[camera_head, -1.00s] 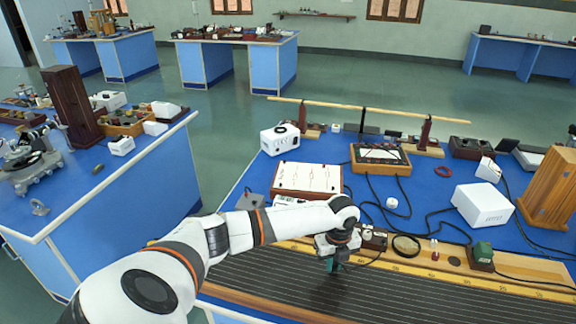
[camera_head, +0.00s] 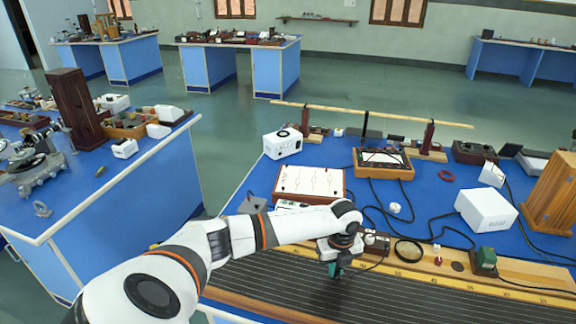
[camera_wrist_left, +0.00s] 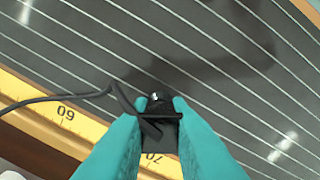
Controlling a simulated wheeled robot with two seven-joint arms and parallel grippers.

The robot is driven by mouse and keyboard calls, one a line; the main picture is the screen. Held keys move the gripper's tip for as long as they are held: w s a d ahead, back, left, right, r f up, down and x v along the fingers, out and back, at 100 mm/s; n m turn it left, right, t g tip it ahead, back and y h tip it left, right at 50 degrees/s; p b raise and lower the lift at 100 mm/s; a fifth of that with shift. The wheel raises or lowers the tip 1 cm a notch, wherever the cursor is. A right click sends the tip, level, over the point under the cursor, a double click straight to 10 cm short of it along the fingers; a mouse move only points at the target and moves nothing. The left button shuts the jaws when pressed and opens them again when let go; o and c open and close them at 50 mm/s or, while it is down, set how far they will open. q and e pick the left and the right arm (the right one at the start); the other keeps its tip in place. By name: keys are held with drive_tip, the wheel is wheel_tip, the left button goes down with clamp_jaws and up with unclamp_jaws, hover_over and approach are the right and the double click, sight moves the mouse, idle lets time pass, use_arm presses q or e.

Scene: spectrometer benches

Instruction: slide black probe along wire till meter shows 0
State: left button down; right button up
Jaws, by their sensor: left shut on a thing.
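My left gripper (camera_head: 335,268) has teal fingers and hangs over the dark wire board (camera_head: 270,285), close to its far edge. In the left wrist view it (camera_wrist_left: 157,112) is shut on the black probe (camera_wrist_left: 155,128), with a black lead running off left. Several pale parallel wires cross the board (camera_wrist_left: 70,50). A yellow scale strip (camera_wrist_left: 40,112) with the marks 60 and 70 runs beside it. I cannot tell whether the probe tip touches a wire. A wood-framed instrument (camera_head: 383,160) at the back may be the meter; its reading is too small to read. My right gripper is out of view.
Behind the board stand a black-topped block (camera_head: 376,242), a round lens (camera_head: 408,250), a green block (camera_head: 485,259) and a white box (camera_head: 486,210). A white panel (camera_head: 310,182) lies behind my left arm. Black cables cross the blue bench.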

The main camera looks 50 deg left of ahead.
use_arm(q)
drive_tip(key=shift+s+d+f, duration=0.1)
drive_tip(key=shift+s+f, duration=0.15)
drive_tip(key=shift+f, duration=0.05)
idle(0.4)
drive_tip(key=c, duration=1.3)
unclamp_jaws()
drive_tip(key=shift+w+r, duration=0.1)
drive_tip(key=shift+r, duration=0.05)
